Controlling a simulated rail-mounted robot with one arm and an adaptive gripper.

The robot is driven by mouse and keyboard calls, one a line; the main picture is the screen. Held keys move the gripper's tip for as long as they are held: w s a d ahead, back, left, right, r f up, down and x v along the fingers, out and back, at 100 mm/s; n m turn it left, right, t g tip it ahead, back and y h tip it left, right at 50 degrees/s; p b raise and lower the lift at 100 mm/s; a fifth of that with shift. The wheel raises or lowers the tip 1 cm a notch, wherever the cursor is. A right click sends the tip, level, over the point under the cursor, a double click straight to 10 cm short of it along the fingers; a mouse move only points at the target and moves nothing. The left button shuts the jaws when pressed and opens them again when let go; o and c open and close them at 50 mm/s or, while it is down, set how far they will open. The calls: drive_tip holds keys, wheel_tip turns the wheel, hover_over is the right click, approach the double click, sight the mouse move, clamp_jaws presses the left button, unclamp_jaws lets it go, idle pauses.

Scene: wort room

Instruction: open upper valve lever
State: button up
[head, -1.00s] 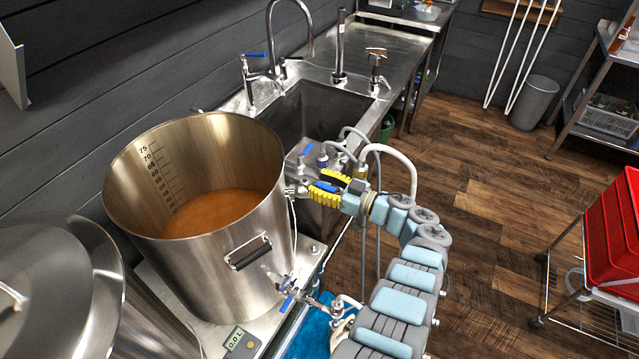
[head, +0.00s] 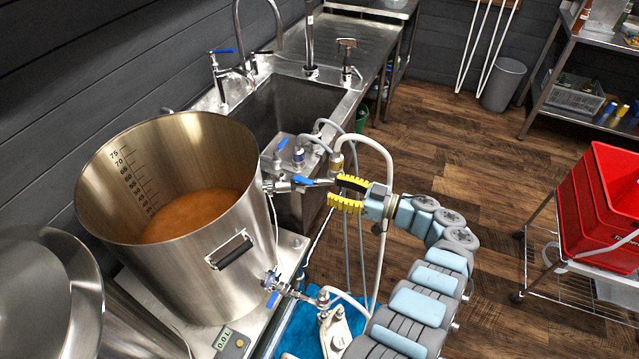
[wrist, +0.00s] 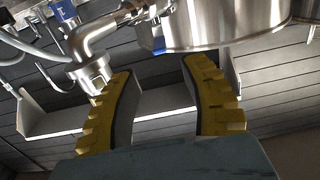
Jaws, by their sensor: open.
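The steel pot (head: 190,225) of orange-brown liquid has an upper valve (head: 280,187) high on its right side. The valve's blue lever (head: 303,181) points right, roughly in line with the outlet, toward the hose fitting. My gripper (head: 336,191) is open and empty just right of the lever, its yellow fingers one above the other and apart from it as far as I can tell. In the wrist view my gripper (wrist: 157,75) also shows open, with nothing between the fingers. The pot (wrist: 225,22) and a steel elbow pipe (wrist: 100,35) lie beyond the fingertips.
A lower valve (head: 272,285) with a blue lever sits near the pot's base. A white hose (head: 385,150) arches behind my gripper. The sink (head: 285,110) is behind the pot. Red crates (head: 600,205) stand on a rack at right. Open floor lies between.

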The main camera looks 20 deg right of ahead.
drive_tip(key=shift+s+d, duration=0.3)
